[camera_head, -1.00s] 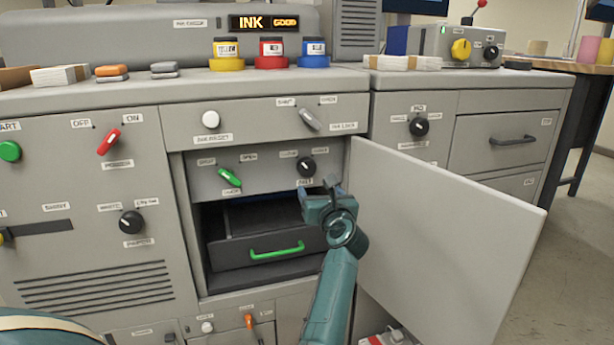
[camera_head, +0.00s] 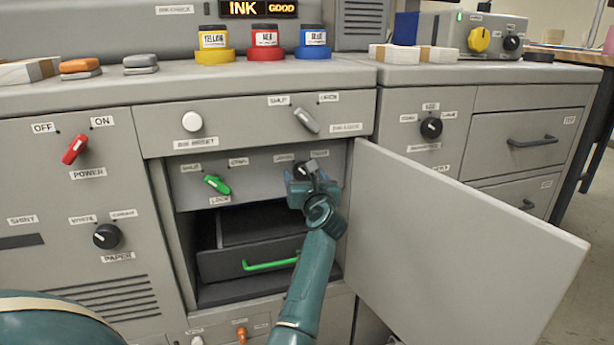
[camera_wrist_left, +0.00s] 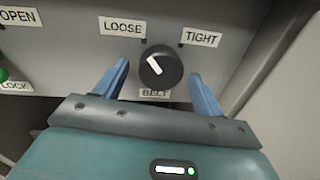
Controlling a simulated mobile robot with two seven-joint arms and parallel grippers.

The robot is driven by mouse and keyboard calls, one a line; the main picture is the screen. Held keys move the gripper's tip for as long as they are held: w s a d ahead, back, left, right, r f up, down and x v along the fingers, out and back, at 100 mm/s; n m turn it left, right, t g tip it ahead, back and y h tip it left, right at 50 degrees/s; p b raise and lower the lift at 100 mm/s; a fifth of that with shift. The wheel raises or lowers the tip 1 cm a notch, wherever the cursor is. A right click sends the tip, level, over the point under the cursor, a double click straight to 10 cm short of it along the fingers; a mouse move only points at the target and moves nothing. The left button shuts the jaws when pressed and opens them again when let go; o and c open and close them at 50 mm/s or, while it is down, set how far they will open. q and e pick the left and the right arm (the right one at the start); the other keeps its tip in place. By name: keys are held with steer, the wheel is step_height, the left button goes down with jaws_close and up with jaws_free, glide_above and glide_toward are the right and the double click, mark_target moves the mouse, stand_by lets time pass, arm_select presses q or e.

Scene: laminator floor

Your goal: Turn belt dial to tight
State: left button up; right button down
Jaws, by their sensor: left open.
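The belt dial (camera_wrist_left: 160,67) is a round black knob with a white pointer line on the inner panel, with LOOSE to its upper left, TIGHT to its upper right and BELT below. Its white line slants toward the upper left, on the LOOSE side. My left gripper (camera_wrist_left: 158,88) is open, with one blue finger on each side of the dial and a gap to it on both sides. In the head view the gripper (camera_head: 313,183) is just in front of the dial (camera_head: 302,170) and partly hides it. I do not make out my right gripper.
An open door panel (camera_head: 455,240) stands to the right of my left arm. Left of the dial is a green lock handle (camera_head: 216,185). Below is a dark drawer with a green handle (camera_head: 270,265). A grey lever (camera_head: 306,121) is above.

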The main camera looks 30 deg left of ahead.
arm_select(q)
steer(key=shift+c, duration=0.4)
steer(key=c, duration=0.9)
steer(key=shift+r, duration=0.1)
